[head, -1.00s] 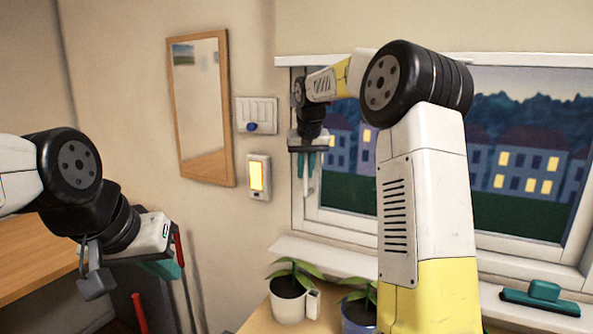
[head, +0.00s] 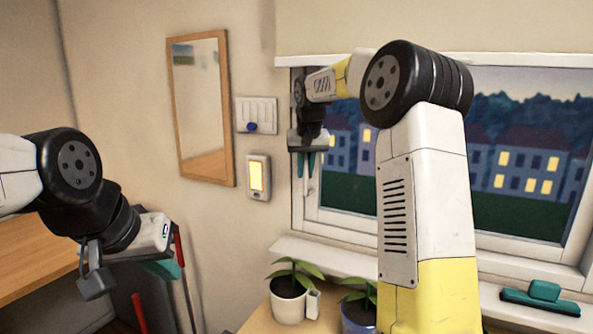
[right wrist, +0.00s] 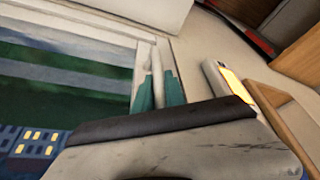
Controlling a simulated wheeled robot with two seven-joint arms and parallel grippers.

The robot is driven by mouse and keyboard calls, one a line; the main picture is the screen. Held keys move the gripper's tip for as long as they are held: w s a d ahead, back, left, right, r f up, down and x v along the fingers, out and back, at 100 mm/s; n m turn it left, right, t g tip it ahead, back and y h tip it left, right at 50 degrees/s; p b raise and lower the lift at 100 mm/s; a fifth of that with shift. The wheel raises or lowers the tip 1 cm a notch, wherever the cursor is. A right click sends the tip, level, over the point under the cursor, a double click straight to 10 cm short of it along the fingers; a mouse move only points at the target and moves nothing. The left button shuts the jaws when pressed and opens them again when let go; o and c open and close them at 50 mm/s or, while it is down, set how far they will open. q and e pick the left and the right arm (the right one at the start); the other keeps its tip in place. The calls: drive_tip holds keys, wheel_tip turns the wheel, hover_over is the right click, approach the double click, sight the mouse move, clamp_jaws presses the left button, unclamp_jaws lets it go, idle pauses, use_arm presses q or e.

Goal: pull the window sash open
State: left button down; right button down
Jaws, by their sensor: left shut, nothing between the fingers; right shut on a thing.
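The window sash (head: 312,214) has a white frame around a dusk scene of houses and stands on the right in the head view. It looks shut or nearly so; I cannot tell exactly. My right gripper (head: 306,165) is at the sash's left side, its teal fingers shut on the slim white window handle (head: 309,183). In the right wrist view the handle (right wrist: 156,68) stands between the two teal fingers (right wrist: 158,92). My left gripper (head: 163,269) is shut and empty at the lower left, far from the window. My right arm hides the middle of the window.
Potted plants (head: 288,300) stand on a wooden surface below the sill. A teal tool (head: 541,298) lies on the right sill. A lit panel (head: 258,176), a switch plate (head: 257,115) and a mirror (head: 202,110) are on the wall.

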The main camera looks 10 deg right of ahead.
drive_tip(key=s+d, duration=0.7)
drive_tip(key=d, duration=0.4)
drive_tip(key=s+d, duration=0.8)
drive_tip(key=d, duration=0.3)
drive_tip(key=shift+d+r, duration=0.15)
drive_tip(key=shift+d, duration=0.1)
drive_tip(key=c, duration=1.4)
unclamp_jaws()
drive_tip(key=shift+c, duration=0.2)
